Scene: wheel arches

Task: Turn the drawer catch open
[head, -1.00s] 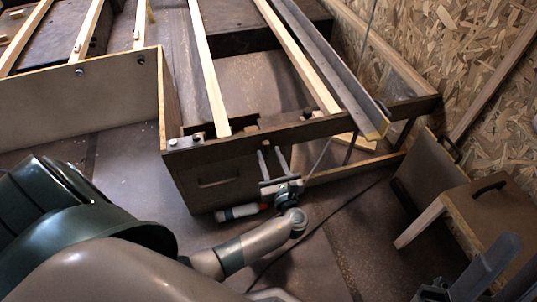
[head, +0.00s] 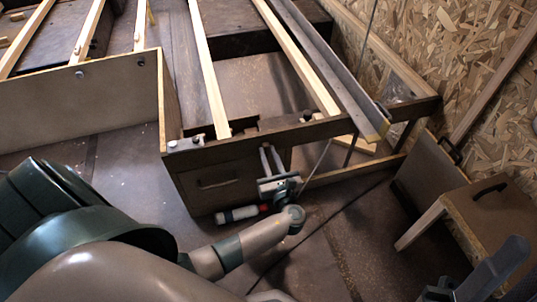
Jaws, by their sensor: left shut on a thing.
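The drawer front (head: 205,176), dark brown with a slim bar handle (head: 217,184), sits under the near rail of the wooden frame and looks closed. My left gripper (head: 270,149) reaches up to the right end of the drawer front, just below the rail. Its two pale fingers are close together and shut on the drawer catch. The catch itself is mostly hidden between the fingertips, so its angle cannot be told. Dark grey parts at the bottom right corner seem to be of my right arm; whether its gripper is open or shut does not show.
Pale slats (head: 208,75) and a grey metal beam (head: 330,65) run back over the frame. A brown panel (head: 75,100) stands at left. A brown stool-like box (head: 490,205) stands at right by the chipboard wall (head: 470,60). A dark cable crosses the floor.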

